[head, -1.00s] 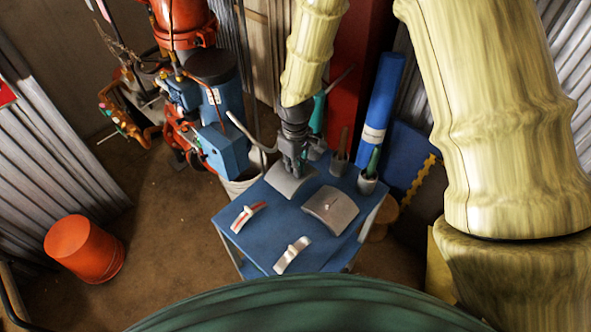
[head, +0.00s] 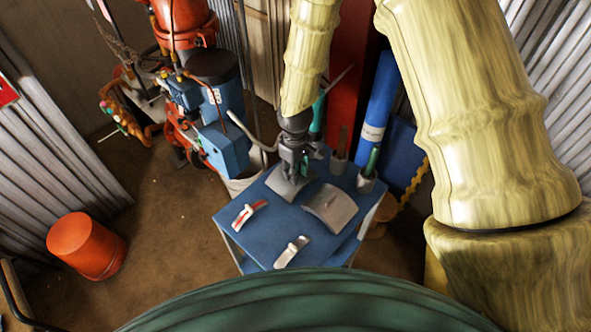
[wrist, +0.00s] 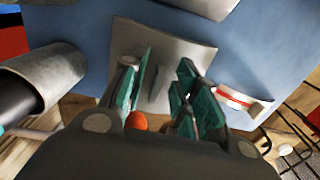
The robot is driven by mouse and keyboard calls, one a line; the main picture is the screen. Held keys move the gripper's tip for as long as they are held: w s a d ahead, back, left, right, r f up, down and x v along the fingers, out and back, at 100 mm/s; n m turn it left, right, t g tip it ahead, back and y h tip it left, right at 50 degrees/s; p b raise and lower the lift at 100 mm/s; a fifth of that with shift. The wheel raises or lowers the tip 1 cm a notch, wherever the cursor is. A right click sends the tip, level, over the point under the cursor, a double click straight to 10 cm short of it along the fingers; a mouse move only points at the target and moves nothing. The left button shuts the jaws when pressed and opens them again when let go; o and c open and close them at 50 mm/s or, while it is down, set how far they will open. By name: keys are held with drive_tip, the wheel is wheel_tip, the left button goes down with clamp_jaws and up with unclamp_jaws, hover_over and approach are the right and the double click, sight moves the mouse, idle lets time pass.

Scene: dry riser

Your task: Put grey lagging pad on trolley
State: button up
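Two grey curved pads lie on the blue trolley top (head: 275,218). In the wrist view the pad below my gripper (wrist: 165,70) is a grey plate (wrist: 190,48) with a raised fin (wrist: 158,84). My teal-padded fingers are open, one on each side of the fin, with gaps showing. I cannot tell whether the fingertips touch the plate.
A red-and-white piece (head: 249,213) and a pale strap-like piece (head: 291,251) lie on the trolley's front part. Grey cups (head: 366,183) stand at its back right. An orange bucket (head: 87,246) stands on the floor left. Blue and orange pipework (head: 222,145) stands behind left.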

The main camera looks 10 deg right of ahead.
drive_tip(key=shift+r, duration=0.15)
wheel_tip(320, 180, up, 12)
drive_tip(key=b, duration=0.3)
idle(0.4)
